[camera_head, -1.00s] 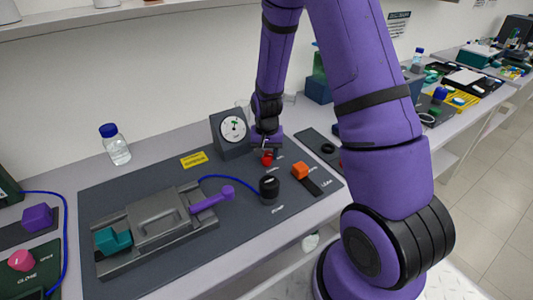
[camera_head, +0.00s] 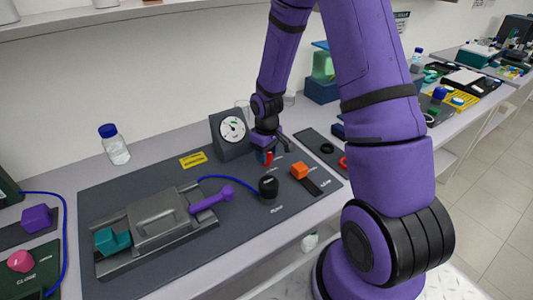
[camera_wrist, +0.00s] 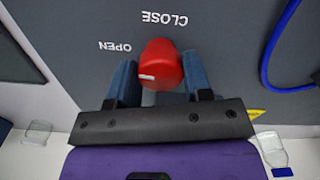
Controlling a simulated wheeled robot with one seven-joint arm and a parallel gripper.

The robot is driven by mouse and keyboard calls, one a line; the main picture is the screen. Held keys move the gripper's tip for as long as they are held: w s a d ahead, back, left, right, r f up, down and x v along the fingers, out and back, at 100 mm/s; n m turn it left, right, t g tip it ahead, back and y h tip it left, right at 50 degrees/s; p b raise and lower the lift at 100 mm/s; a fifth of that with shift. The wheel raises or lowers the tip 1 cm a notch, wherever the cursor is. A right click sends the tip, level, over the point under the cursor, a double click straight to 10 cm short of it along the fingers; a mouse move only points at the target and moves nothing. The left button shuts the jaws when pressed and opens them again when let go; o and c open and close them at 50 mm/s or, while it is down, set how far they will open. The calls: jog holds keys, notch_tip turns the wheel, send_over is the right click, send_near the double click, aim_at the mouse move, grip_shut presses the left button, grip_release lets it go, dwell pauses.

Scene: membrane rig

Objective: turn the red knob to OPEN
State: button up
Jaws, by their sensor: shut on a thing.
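The red knob (camera_wrist: 162,62) stands upright on the dark panel, between the two blue fingers of my gripper (camera_wrist: 160,76) in the wrist view. The gripper is shut on it. A white mark (camera_wrist: 147,77) shows on the knob's lower left side in that view. The printed word OPEN (camera_wrist: 115,46) lies to the left of the knob and CLOSE (camera_wrist: 165,19) lies above it. In the head view my gripper (camera_head: 267,151) comes down over the red knob (camera_head: 267,160), which is partly hidden.
A dial gauge (camera_head: 233,128) stands close behind and left of the knob. A black knob (camera_head: 268,187) and an orange handle (camera_head: 299,170) stand in front. A blue hose (camera_wrist: 279,45) curves at the right of the wrist view. A grey clamp rig (camera_head: 160,218) fills the panel's left.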

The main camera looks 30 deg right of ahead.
jog(key=shift+n, duration=0.7)
jog(key=o, duration=0.9)
jog(key=shift+r, duration=0.1)
notch_tip(320, 180, up, 11)
jog(key=shift+f, duration=0.2)
dwell(0.4)
